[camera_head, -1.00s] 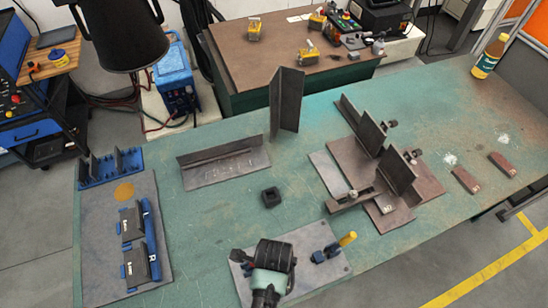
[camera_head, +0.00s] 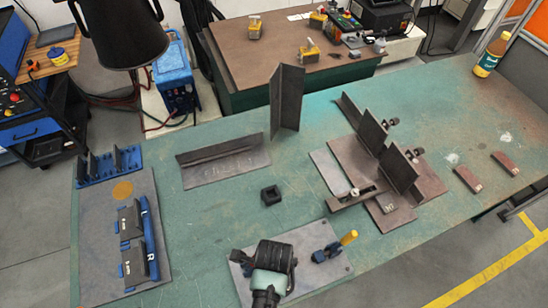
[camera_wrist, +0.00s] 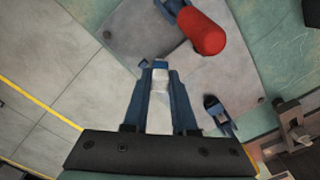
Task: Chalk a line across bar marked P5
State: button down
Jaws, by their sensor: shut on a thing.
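In the wrist view my gripper (camera_wrist: 160,75) has its blue fingers shut on a pale stick-like piece (camera_wrist: 160,82), which looks like chalk. It points towards a grey plate on the table. In the head view my gripper (camera_head: 270,262) shows from above over the front plate, and its fingertips are hidden. Two reddish-brown bars (camera_head: 467,179) (camera_head: 504,163) lie at the right of the table, far from my gripper. Dark bars (camera_head: 130,222) (camera_head: 134,265) sit in a blue fixture at the left. Their marks are too small to read, so I cannot tell which is P5.
A red-ended tool (camera_wrist: 202,32) stands close to my fingers. Upright steel plates (camera_head: 372,130) stand mid-right, a tall angle (camera_head: 287,97) at the back. A bottle (camera_head: 490,55) stands far right.

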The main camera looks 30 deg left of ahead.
jog(key=shift+f, duration=0.3)
dwell(0.4)
jog(key=shift+w+d+r, duration=0.1)
jog(key=shift+w+d, duration=0.1)
jog(key=shift+w, duration=0.1)
jog(key=shift+w+d, duration=0.15)
jog(key=shift+w+d, duration=0.2)
jog(key=shift+w, duration=0.05)
jog(key=shift+w+d, duration=0.25)
jog(key=shift+d, duration=0.1)
jog(key=shift+w+d+p, duration=0.15)
jog(key=shift+w+p, duration=0.15)
